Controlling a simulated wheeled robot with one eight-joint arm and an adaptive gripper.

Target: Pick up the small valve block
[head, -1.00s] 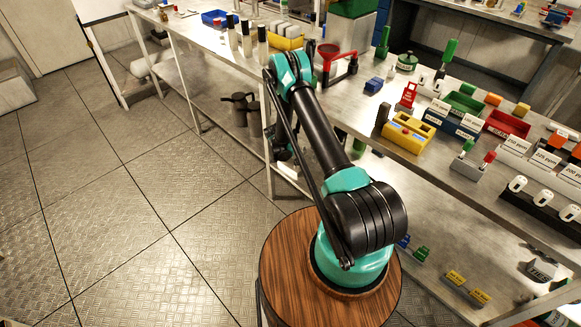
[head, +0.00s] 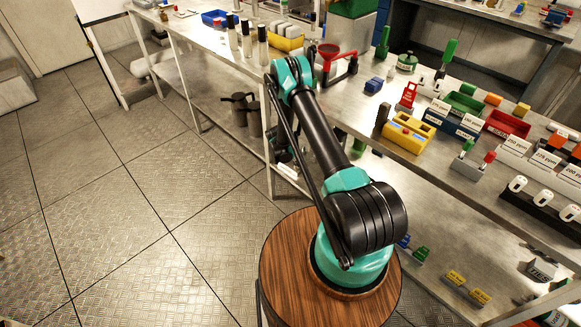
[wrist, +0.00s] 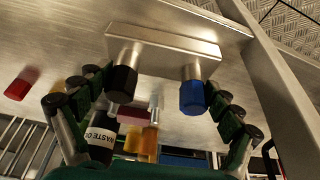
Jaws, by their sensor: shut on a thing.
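The small valve block (wrist: 165,48) is a grey metal bar with a black knob (wrist: 122,82) and a blue knob (wrist: 193,96). In the wrist view it lies across the upper middle, close against a metal surface; I cannot tell whether it touches that surface. My gripper (wrist: 158,88) has its dark jointed fingers on either side of the two knobs and is shut on the block. In the head view the gripper is mostly hidden behind my arm, low by the bench's front edge, and the block cannot be made out.
A red cylinder (wrist: 21,84) lies to the left in the wrist view. A bottle with a waste label (wrist: 100,138) and amber containers (wrist: 141,141) show beyond the block. A metal rail (wrist: 268,75) runs along the right. In the head view, a yellow block (head: 407,134) stands on the crowded bench.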

